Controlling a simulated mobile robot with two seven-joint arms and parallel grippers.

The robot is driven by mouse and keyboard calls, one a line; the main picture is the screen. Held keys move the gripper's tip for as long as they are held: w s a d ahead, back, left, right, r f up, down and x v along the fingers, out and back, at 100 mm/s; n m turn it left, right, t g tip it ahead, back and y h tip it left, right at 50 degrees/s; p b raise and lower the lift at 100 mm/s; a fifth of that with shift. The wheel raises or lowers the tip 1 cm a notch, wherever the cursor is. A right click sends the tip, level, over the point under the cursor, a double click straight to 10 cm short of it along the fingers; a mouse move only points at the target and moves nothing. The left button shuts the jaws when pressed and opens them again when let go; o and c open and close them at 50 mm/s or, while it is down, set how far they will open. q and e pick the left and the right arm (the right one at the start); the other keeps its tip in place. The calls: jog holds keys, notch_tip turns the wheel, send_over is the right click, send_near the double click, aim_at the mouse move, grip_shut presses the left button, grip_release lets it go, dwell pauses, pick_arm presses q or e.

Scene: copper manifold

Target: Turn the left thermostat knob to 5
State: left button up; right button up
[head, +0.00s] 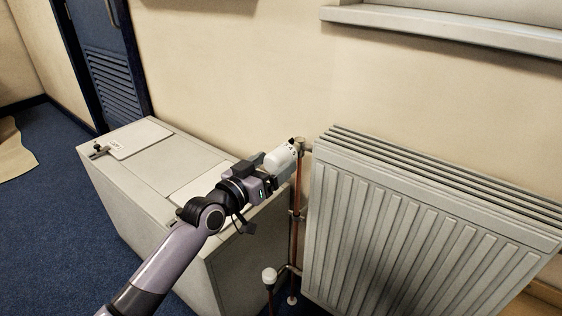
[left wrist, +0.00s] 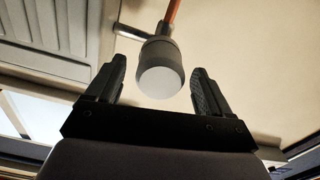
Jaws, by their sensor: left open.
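A white, rounded thermostat knob (head: 280,157) sits on a valve at the top of a copper pipe, beside the radiator's upper left corner. My left gripper (head: 277,170) is at this knob with its fingers open. In the left wrist view, the same knob (left wrist: 161,72) shows its pale round end between the two open fingers (left wrist: 158,76), with a gap visible on each side. I cannot read any number on the knob. A second white knob (head: 269,275) is lower down by the radiator's foot. My right gripper is not in view.
The ribbed radiator (head: 410,230) stands right of the pipe (head: 294,240), against the wall. A pale cabinet (head: 150,185) stands on the left, under my left arm. A window sill (head: 450,28) juts out above.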

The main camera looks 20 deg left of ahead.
aim_at(281, 158)
pick_arm(q)
jog(key=shift+x, duration=1.1)
jog(key=shift+w+d+b, duration=0.2)
jog(key=shift+w+b, duration=0.1)
jog(key=shift+w, duration=0.35)
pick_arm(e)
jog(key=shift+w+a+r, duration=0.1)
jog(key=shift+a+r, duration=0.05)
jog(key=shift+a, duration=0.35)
pick_arm(q)
jog(key=shift+c, duration=0.3)
jog(key=c, duration=1)
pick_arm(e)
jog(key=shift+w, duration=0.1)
